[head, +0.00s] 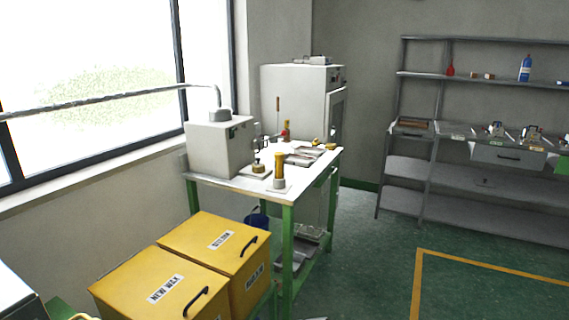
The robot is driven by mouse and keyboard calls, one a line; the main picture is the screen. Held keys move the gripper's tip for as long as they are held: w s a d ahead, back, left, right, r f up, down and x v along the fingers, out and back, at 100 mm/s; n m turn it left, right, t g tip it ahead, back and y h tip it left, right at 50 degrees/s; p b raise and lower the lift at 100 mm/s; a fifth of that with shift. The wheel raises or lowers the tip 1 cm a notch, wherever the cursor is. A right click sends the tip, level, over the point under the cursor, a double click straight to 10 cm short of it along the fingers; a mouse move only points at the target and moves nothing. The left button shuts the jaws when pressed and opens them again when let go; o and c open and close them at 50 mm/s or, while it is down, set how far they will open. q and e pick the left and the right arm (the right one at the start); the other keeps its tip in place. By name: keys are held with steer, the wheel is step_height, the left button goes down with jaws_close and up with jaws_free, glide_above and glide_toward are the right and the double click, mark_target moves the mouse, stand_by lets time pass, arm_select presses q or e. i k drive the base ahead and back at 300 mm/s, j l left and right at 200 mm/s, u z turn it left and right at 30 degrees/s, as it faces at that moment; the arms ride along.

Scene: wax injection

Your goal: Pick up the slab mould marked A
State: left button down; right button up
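Several flat greyish-brown slabs (301,157), which look like slab moulds, lie on the white-topped table (233,184) with green legs. They are near its right back part. They are too small for me to read any letter, so I cannot tell which is marked A. Neither of my grippers can be made out in the head view.
A grey box machine (219,147) and a yellow cylinder on a base (279,171) stand on the table. Two yellow lidded bins (166,272) stand in front of it. A white cabinet (293,97) is behind. Shelves (490,185) line the right wall; green floor (370,250) lies clear between.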

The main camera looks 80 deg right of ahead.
mark_target(298, 159)
steer(key=k+z, duration=0.1)
steer(key=z, duration=0.35)
steer(key=k+z, duration=0.1)
steer(key=z, duration=0.3)
steer(key=k+l+z, duration=0.1)
steer(key=z, duration=0.35)
